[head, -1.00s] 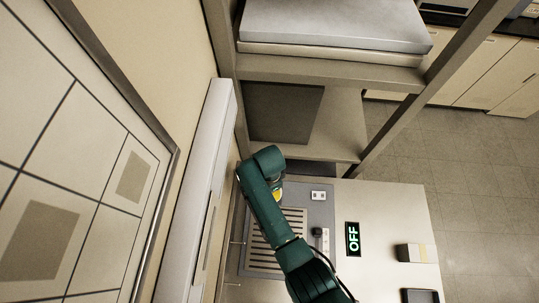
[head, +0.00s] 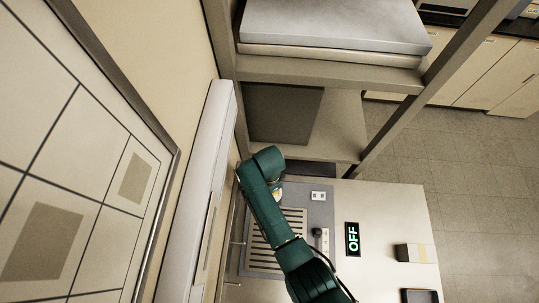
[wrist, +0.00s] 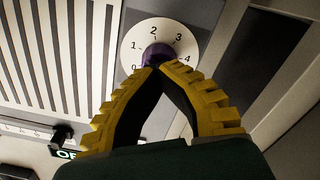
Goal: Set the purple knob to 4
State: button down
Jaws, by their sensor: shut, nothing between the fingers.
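The purple knob (wrist: 155,52) shows in the wrist view at the top middle, at the centre of a white round dial (wrist: 133,48) marked 0, 1, 2, 3 and 4. My gripper (wrist: 158,70) has yellow ridged fingers with their tips together, right at the knob's near side. The tips overlap the knob in the picture; I cannot tell whether they touch it. They hold nothing. The knob's lower part and any pointer mark are hidden, so its setting cannot be read. In the head view my green arm reaches down over the panel and hides the knob.
A slotted grille (wrist: 45,45) lies left of the dial. A black slider or small knob (wrist: 62,133) sits at lower left, also seen in the head view (head: 317,232). A display (head: 353,239) reads OFF. A shelf frame (head: 330,72) rises behind the panel.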

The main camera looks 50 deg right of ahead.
jog(key=m+p, duration=0.1)
jog(key=m, duration=0.3)
jog(key=shift+s, duration=0.1)
jog(key=m, duration=0.4)
jog(key=shift+f+m+p, duration=0.15)
jog(key=shift+m+p, duration=0.15)
jog(key=shift+p, duration=0.1)
jog(key=c, duration=1.4)
grip_release()
jog(key=shift+c, duration=0.2)
jog(key=n, duration=0.3)
jog(key=shift+n+p, duration=0.35)
jog(key=shift+n, duration=0.05)
jog(key=n, duration=0.6)
